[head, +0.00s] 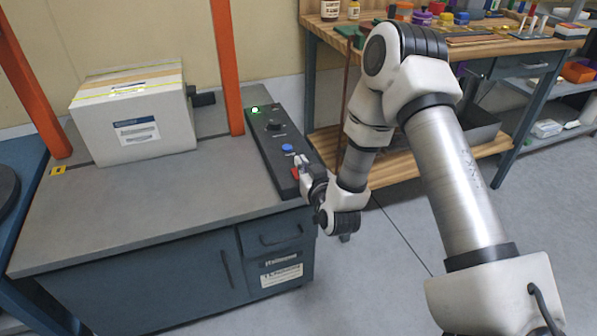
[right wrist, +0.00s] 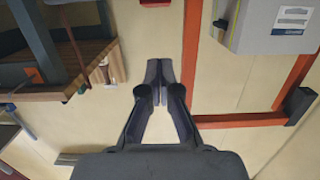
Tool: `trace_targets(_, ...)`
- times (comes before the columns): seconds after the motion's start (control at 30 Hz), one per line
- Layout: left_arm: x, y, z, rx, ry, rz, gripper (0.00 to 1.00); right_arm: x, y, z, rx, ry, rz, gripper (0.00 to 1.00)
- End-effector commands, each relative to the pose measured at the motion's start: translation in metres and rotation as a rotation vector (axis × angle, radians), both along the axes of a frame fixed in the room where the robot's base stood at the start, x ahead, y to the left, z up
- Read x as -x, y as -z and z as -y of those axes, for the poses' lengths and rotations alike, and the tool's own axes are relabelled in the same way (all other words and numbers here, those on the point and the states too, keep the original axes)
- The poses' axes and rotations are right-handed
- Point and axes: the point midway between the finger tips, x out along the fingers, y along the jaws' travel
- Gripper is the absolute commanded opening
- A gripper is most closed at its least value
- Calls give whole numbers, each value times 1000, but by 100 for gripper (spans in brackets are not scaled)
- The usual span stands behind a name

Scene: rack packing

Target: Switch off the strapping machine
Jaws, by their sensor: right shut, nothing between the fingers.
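The strapping machine (head: 200,206) is a grey-topped blue cabinet with an orange arch (head: 228,70). A black control panel (head: 262,148) lies along its right edge. It carries a lit green lamp (head: 255,110), a black knob (head: 273,125), a blue button (head: 287,148) and a red button (head: 295,173), partly hidden by my right gripper. My right gripper (head: 301,162) is shut and empty at the red button; I cannot tell whether it touches it. Its closed fingers show in the right wrist view (right wrist: 158,72). My left gripper is not in view.
A strapped white box (head: 155,140) stands on the machine top under the arch; it also shows in the right wrist view (right wrist: 262,25). A wooden workbench (head: 480,45) with jars and tools stands at the back right. The floor at right is clear.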

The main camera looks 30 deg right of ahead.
Motion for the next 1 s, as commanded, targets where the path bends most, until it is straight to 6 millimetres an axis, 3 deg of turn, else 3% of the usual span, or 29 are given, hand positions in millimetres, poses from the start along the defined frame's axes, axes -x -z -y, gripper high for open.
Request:
trace_targets(0.1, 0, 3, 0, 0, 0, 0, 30, -25, 4, 6, 3, 0, 2, 0)
trace_targets(0.2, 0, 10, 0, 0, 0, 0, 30, -24, 28, 6, 1, -1, -4, 0)
trace_targets(0.33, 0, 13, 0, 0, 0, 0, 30, -26, 40, 6, 2, -1, -1, 0)
trace_targets(1.0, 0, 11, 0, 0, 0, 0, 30, -28, 49, 7, -2, 0, -11, 0)
